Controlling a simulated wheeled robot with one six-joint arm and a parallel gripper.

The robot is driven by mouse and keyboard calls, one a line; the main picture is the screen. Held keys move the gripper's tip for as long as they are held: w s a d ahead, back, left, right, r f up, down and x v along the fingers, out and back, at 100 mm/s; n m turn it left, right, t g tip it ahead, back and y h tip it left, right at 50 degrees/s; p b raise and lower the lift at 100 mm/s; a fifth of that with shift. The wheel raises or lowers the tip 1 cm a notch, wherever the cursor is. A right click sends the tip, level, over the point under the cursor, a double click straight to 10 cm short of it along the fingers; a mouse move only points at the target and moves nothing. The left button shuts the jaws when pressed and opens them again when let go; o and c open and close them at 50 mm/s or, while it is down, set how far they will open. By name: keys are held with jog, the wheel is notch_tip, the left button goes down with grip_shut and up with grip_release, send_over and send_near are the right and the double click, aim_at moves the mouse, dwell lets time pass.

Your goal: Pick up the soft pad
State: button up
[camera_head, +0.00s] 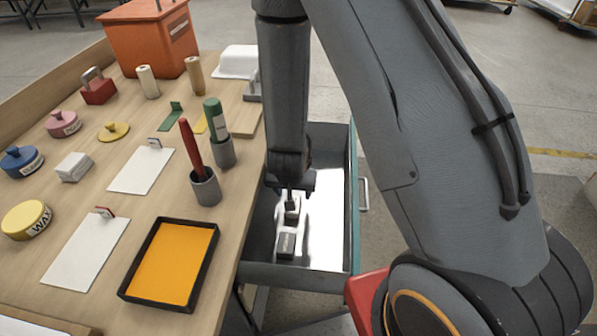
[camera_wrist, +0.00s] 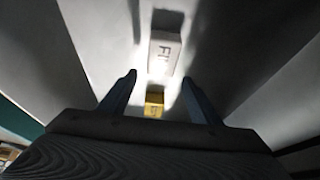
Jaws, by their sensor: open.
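Small block-like pads lie in the open drawer under my gripper. In the wrist view, a pale pad (camera_wrist: 164,53) has lettering that starts like "FI". A yellow pad (camera_wrist: 154,103) with a small, unreadable mark is nearer my gripper's base. I cannot read which one is the soft pad. In the head view, a dark grey block (camera_head: 286,245) lies in the drawer, and another small block (camera_head: 292,208) is just below my gripper (camera_head: 291,188). My gripper also shows in the wrist view (camera_wrist: 160,80); its fingers are apart, with nothing held between them.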

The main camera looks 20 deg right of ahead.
jog(key=shift+s+a+r, duration=0.1)
jog(key=shift+s+a, duration=0.05)
jog(key=shift+s, duration=0.2)
jog(key=w+d, duration=0.1)
jog(key=w, duration=0.2)
jog(key=w+d+p, duration=0.1)
jog(key=w, duration=0.1)
jog(key=w+d+p, duration=0.1)
jog(key=w, duration=0.2)
jog(key=shift+w+d, duration=0.3)
jog(key=shift+w+d+p, duration=0.3)
jog(key=shift+w, duration=0.3)
jog(key=shift+w+d+p, duration=0.25)
jog(key=shift+w, duration=0.35)
jog(key=shift+x, duration=1.5)
jog(key=shift+s+a, duration=0.1)
jog(key=c, duration=1.1)
jog(key=shift+c, duration=0.2)
